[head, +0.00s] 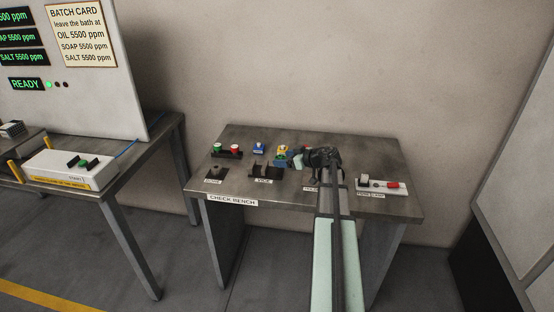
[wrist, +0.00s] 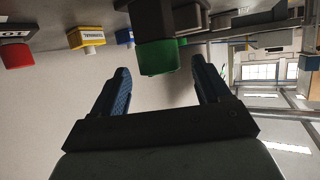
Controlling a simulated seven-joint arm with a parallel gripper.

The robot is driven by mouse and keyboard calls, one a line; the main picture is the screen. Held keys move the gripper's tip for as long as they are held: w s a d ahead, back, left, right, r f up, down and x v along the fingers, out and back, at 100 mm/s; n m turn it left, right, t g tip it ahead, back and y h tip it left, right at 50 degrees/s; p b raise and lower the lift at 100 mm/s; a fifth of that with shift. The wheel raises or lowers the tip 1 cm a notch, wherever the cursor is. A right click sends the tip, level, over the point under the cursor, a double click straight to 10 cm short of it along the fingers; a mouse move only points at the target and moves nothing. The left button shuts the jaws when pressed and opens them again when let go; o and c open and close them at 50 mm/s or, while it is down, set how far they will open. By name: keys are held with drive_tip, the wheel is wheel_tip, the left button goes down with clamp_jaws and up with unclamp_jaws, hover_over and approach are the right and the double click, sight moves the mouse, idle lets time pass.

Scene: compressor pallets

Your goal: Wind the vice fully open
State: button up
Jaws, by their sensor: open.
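The vice (head: 262,169) is a small dark fixture behind the VICE label, left of centre on the check bench in the head view. My gripper (head: 296,158) is over the bench to the right of the vice, its fingers partly hidden by its own dark body. In the wrist view my gripper (wrist: 160,68) is open, with two blue fingers apart and nothing held. A green-ended dark part (wrist: 157,57) lies ahead between the fingertips; I cannot tell whether it belongs to the vice. The vice's jaw gap is too small to tell.
Another table (head: 150,150) stands to the left.

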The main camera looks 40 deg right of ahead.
sight(282, 157)
drive_tip(key=shift+x, duration=2.3)
drive_tip(key=c, duration=0.9)
drive_tip(key=shift+c, duration=0.2)
drive_tip(key=shift+n+y, duration=0.4)
drive_tip(key=shift+n+g+y, duration=0.7)
drive_tip(key=shift+n+y, duration=0.4)
drive_tip(key=shift+y, duration=0.1)
drive_tip(key=n+g+y, duration=0.2)
drive_tip(key=shift+a+n, duration=0.2)
drive_tip(key=shift+n, duration=0.1)
drive_tip(key=shift+s+a+n+g+y, duration=0.15)
drive_tip(key=shift+n+g+y, duration=0.4)
drive_tip(key=shift+n+g, duration=0.3)
drive_tip(key=shift+s+a+n+g+y, duration=0.1)
drive_tip(key=shift+s+n+g+y, duration=0.1)
drive_tip(key=shift+n+g+y, duration=0.45)
drive_tip(key=shift+s+a+n+g+y, duration=0.15)
drive_tip(key=shift+n+g+y, duration=0.25)
drive_tip(key=shift+n+g, duration=0.6)
